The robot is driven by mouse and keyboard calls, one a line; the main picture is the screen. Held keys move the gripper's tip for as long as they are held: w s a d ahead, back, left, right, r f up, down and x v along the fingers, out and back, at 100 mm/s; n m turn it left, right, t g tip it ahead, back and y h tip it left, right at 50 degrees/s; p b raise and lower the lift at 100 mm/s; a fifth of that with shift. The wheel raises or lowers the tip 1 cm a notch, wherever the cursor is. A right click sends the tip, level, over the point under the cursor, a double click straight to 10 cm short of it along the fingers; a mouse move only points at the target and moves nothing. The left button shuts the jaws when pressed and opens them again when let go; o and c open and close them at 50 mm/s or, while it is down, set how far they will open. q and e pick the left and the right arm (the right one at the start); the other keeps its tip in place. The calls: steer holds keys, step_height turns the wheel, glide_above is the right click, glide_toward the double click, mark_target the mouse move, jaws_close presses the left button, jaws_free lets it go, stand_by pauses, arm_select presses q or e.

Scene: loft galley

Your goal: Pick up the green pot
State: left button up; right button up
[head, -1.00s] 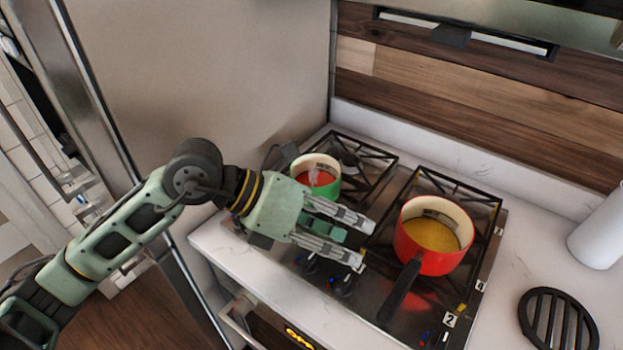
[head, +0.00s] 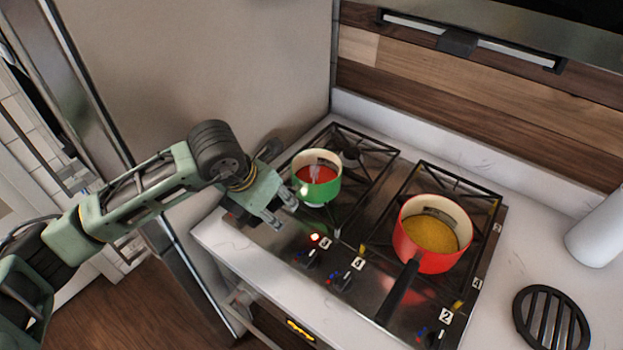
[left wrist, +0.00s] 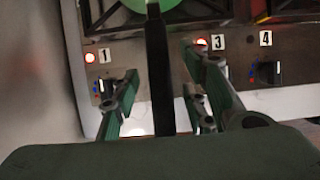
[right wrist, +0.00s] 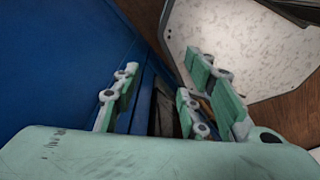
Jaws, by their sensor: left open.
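The green pot (head: 318,195), with a pale inside and red contents, stands upright on the left part of the hob. Its green side (left wrist: 185,10) shows at the top edge of the left wrist view. Its black handle (left wrist: 158,70) runs down that view between the spread fingers of my left gripper (left wrist: 160,85). In the head view my left gripper (head: 281,208) is at the pot's front left and hides the handle. It is open, with a gap on both sides of the handle. My right gripper (right wrist: 162,92) is open and empty, seen only in the right wrist view.
A red pot (head: 411,253) with yellow contents stands on the right burner, handle toward the front. Knobs (head: 344,283) line the hob's front edge. A tall panel (head: 220,60) rises at the left. A black round trivet (head: 552,318) and white cylinder (head: 600,230) are at the right.

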arm_select(q)
steer(key=shift+w+d+f, duration=0.1)
steer(key=shift+f, duration=0.3)
steer(key=shift+c, duration=0.2)
jaws_close()
steer(key=shift+r, duration=0.1)
